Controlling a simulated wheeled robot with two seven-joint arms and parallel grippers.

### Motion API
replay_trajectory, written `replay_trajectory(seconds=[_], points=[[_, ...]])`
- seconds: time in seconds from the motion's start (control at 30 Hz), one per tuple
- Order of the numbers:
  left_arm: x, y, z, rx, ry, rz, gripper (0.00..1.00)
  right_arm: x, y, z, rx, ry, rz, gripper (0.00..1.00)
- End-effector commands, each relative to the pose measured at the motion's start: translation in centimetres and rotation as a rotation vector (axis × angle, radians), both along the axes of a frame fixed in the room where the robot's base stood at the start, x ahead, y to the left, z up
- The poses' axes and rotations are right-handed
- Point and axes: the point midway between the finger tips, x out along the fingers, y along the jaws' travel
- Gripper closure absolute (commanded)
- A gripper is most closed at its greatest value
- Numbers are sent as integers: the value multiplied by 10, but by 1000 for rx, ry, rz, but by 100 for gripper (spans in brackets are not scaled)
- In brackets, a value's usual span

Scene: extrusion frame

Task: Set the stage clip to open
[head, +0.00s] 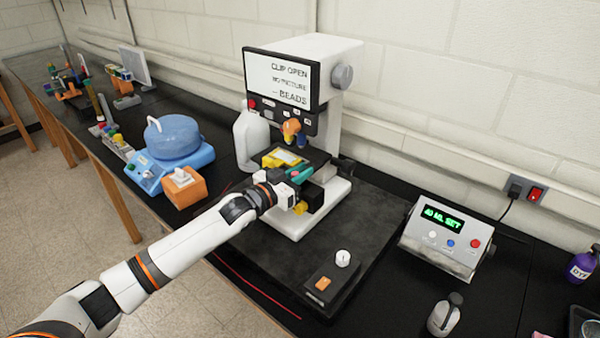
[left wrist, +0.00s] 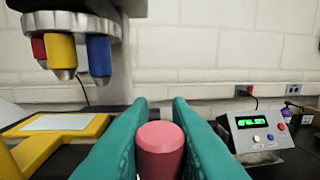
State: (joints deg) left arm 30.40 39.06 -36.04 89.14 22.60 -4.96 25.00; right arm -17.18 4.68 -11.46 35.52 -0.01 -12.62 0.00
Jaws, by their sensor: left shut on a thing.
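The microscope (head: 325,85) stands on the bench with a screen (head: 284,82) that reads "CLIP OPEN", "NO PICTURE" and "BEADS". Its stage carries a yellow holder (head: 270,161) around a pale slide, also at the left of the left wrist view (left wrist: 88,128). My left gripper (head: 302,174) is at the stage's front right. Its teal fingers (left wrist: 160,125) are shut on a pink-red cylindrical knob (left wrist: 160,150), which stands upright between them. I cannot tell how the knob joins the stage clip; the fingers and arm hide that part. My right gripper is not in view.
Colored objective lenses (left wrist: 75,55) hang above the stage, left of the fingers. A white jug (head: 250,138) and an orange tissue box (head: 184,188) stand to the left. A control box (head: 445,240) with a green display is at right. The dark bench front right is partly clear.

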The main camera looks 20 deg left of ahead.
Motion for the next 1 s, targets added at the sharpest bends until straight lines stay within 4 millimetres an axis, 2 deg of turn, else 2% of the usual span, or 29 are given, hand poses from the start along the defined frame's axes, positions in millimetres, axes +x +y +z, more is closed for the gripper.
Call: replay_trajectory(seconds=[0.13, 0.17, 0.27, 0.67, 0.77, 1.0], points=[[0, -1, -3, 1, 5, 0, 100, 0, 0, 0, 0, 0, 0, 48], [0, -1, -3, 1, 5, 0, 78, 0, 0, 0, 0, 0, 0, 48], [0, -1, -2, 1, 4, 0, 62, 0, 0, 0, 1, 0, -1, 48], [-7, 3, -3, 1, 3, 1, 62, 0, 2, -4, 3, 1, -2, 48], [-18, 8, -5, 0, 3, 0, 62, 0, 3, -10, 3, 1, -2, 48], [-64, 29, -8, 5, 6, 0, 62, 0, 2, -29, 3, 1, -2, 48]])
